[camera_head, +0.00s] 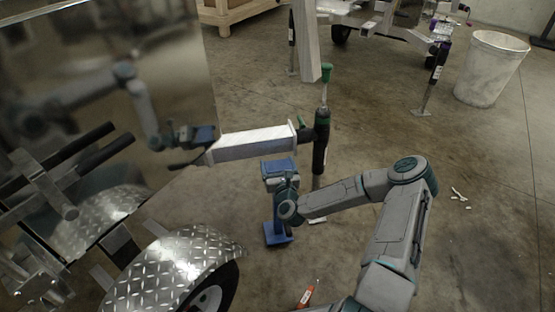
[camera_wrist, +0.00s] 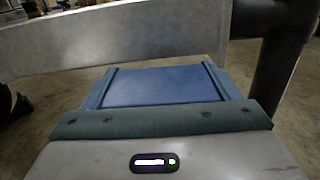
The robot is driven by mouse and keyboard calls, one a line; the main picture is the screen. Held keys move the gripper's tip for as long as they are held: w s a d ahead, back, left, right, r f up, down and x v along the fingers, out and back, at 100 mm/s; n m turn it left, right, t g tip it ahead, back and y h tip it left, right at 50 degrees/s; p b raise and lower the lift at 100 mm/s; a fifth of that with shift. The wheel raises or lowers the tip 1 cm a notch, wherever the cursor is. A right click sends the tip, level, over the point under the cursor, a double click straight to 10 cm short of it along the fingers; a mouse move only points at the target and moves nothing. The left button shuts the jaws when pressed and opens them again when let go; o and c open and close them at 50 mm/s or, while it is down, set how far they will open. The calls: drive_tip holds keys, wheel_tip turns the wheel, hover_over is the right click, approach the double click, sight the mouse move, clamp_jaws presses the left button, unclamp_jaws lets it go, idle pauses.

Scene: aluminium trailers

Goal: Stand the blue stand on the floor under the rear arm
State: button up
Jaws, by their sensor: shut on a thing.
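The blue stand (camera_head: 278,234) is upright, with a flat top plate, a column and a square foot. It is just in front of the rear arm (camera_head: 255,144), a pale beam reaching out from the trailer. My gripper (camera_head: 281,181) is shut on the stand below its top plate and hides part of the column. In the wrist view, the blue surface (camera_wrist: 165,87) lies between my fingers, with the pale beam (camera_wrist: 120,42) just beyond it. I cannot tell whether the foot touches the floor.
A dark jack post (camera_head: 321,145) with a green handle stands at the beam's end. A diamond-plate fender (camera_head: 175,268) and wheel are at lower left. An orange item (camera_head: 306,297) lies on the floor. A white bin (camera_head: 490,68) is at upper right. Floor to the right is mostly clear.

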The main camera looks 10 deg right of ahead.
drive_tip(key=shift+w+f, duration=0.1)
drive_tip(key=shift+f, duration=0.4)
drive_tip(key=shift+w+f+b, duration=0.2)
drive_tip(key=shift+w+b, duration=0.2)
drive_tip(key=shift+w, duration=0.25)
drive_tip(key=shift+w+f+b, duration=0.2)
drive_tip(key=shift+w+b, duration=0.25)
drive_tip(key=shift+w, duration=0.25)
drive_tip(key=shift+w+f+b, duration=0.2)
drive_tip(key=shift+w+b, duration=0.2)
drive_tip(key=shift+w, duration=0.25)
drive_tip(key=shift+f, duration=0.15)
drive_tip(key=o, duration=2)
drive_tip(key=shift+s+f, duration=0.1)
drive_tip(key=shift+f, duration=0.1)
drive_tip(key=shift+c, duration=0.2)
drive_tip(key=shift+r, duration=0.1)
